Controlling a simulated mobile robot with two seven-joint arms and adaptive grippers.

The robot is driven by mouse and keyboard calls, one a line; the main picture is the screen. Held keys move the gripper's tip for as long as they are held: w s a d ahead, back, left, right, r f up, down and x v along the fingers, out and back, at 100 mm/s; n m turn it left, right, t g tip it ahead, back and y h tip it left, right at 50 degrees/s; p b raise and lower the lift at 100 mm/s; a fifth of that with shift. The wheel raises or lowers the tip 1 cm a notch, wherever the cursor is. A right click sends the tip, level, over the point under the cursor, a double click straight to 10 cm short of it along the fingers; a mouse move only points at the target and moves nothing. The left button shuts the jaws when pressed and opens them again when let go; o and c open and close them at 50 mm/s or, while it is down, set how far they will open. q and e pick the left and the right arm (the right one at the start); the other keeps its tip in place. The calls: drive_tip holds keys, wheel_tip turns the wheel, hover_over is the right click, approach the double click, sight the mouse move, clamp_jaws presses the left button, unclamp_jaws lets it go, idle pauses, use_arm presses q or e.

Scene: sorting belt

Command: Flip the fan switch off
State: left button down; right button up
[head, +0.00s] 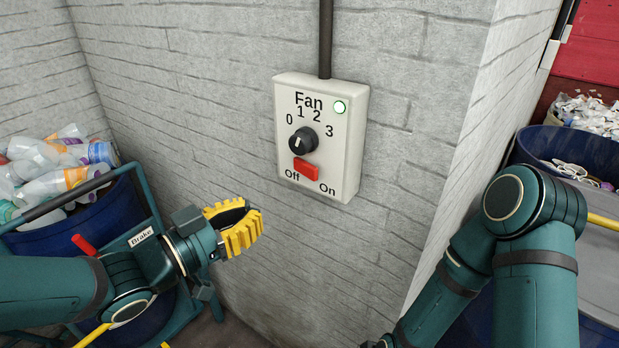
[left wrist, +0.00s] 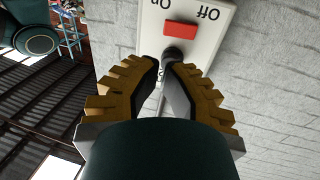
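The fan box (head: 348,140) is a pale wall unit with a black knob (head: 303,140), a red switch (head: 306,169) marked Off on the left and On on the right, and a green-ringed light (head: 340,107). I cannot tell which way the switch is tipped. My left gripper (head: 250,212) has yellow fingers and is below and left of the box, apart from it. In the left wrist view its fingertips (left wrist: 164,64) come close together with nothing held, and the red switch (left wrist: 181,29) shows beyond them.
A blue bin (head: 80,228) with plastic bottles stands at the left, beside a teal frame with a Brake label (head: 141,237) and a red lever (head: 84,244). Another blue bin (head: 545,150) is at the right, behind a wall corner.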

use_arm(q)
drive_tip(key=p+x, duration=0.2)
drive_tip(key=b, duration=0.1)
approach(326, 173)
drive_tip(key=x, duration=0.4)
drive_tip(key=shift+d, duration=0.15)
drive_tip(key=shift+x, duration=0.8)
drive_tip(key=shift+b, duration=0.3)
